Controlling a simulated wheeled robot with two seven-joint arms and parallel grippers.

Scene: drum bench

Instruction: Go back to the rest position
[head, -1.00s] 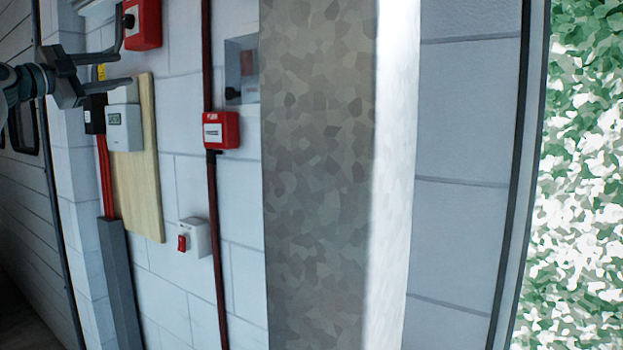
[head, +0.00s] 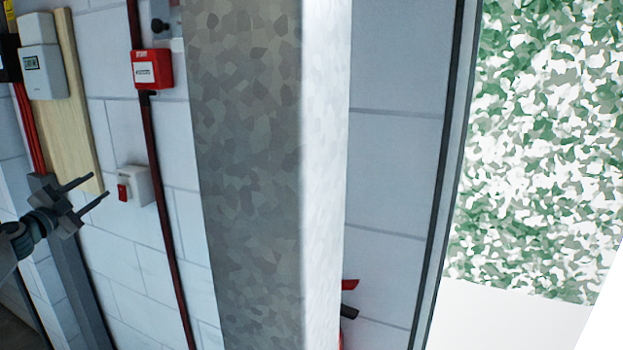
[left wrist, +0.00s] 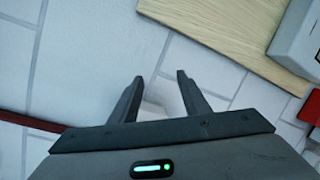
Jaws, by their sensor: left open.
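My left gripper (head: 97,194) is at the left edge of the head view, in front of the white block wall. Its two fingers are apart and nothing is between them. It appears a little left of and below a white switch box with a red rocker (head: 123,192). In the left wrist view the open fingers (left wrist: 160,92) show against white wall blocks, with no object in the jaws. My right gripper is not in view.
A wooden board (head: 75,110) carries a white meter box (head: 44,70). A red call point (head: 152,69) is on the wall. A wide galvanised metal post (head: 250,180) stands in the middle. A window with green-white patterned view (head: 540,150) is at right.

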